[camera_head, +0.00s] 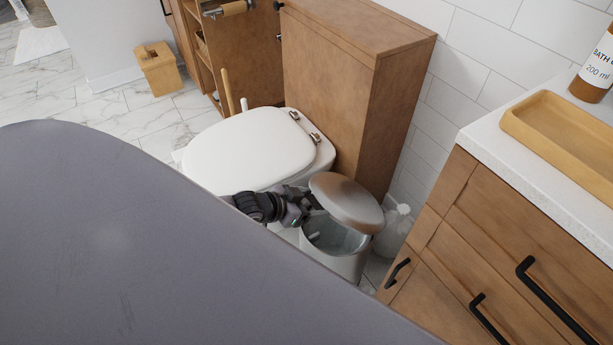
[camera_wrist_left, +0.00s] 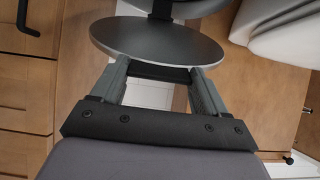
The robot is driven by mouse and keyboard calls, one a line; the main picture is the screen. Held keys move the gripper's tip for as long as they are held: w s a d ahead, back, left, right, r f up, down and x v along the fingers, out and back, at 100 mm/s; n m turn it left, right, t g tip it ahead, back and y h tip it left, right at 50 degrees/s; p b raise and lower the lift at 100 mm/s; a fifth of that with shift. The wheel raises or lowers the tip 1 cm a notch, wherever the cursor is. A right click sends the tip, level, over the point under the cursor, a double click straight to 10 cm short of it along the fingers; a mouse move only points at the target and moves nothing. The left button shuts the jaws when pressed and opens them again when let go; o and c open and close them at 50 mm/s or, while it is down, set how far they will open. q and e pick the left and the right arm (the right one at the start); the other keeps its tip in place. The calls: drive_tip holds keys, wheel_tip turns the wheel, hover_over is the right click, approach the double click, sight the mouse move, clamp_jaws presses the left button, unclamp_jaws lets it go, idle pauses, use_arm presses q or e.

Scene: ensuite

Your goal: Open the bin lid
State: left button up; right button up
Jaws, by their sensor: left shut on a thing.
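The bin (camera_head: 338,248) stands on the floor between the toilet and the drawer cabinet. Its metallic lid (camera_head: 347,203) is tilted up, and the open mouth shows below it. My left gripper (camera_head: 309,203) reaches in from the left and is at the lid's left edge, shut on the lid. In the left wrist view the lid (camera_wrist_left: 157,42) lies as a grey disc at the tips of the left gripper's fingers (camera_wrist_left: 160,74). Exactly how the fingertips meet the lid's rim is partly hidden. My right gripper is in neither view.
The white toilet (camera_head: 247,150) is close behind my left arm. A wooden drawer cabinet (camera_head: 500,262) with black handles stands right of the bin. A whitish bottle (camera_head: 394,230) stands behind the bin. A tall wooden panel (camera_head: 330,85) rises behind.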

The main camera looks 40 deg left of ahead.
use_arm(q)
drive_tip(key=shift+g+y, duration=0.4)
drive_tip(key=shift+g, duration=0.3)
drive_tip(key=w+r+p, duration=0.1)
drive_tip(key=r, duration=0.1)
drive_tip(key=w+d+r+p, duration=0.1)
drive_tip(key=r, duration=0.1)
drive_tip(key=shift+w+p, duration=0.3)
drive_tip(key=shift+p, duration=0.05)
drive_tip(key=w+r, duration=0.1)
drive_tip(key=w+d+r+g+p, duration=0.1)
drive_tip(key=w+r+g, duration=0.1)
drive_tip(key=shift+w+d+y, duration=0.3)
drive_tip(key=shift+y, duration=0.1)
drive_tip(key=w+d+r+b, duration=0.2)
drive_tip(key=w, duration=0.3)
drive_tip(key=w+d+r+b, duration=0.2)
drive_tip(key=w+r+b, duration=0.1)
drive_tip(key=w, duration=0.3)
drive_tip(key=shift+w+d, duration=0.25)
drive_tip(key=shift+d, duration=0.15)
drive_tip(key=shift+w+d+r+b, duration=0.1)
drive_tip(key=shift+w+d+b, duration=0.1)
drive_tip(key=shift+w, duration=0.15)
drive_tip(key=shift+w+d+r+b, duration=0.1)
drive_tip(key=shift+w+b, duration=0.05)
drive_tip(key=shift+w, duration=0.15)
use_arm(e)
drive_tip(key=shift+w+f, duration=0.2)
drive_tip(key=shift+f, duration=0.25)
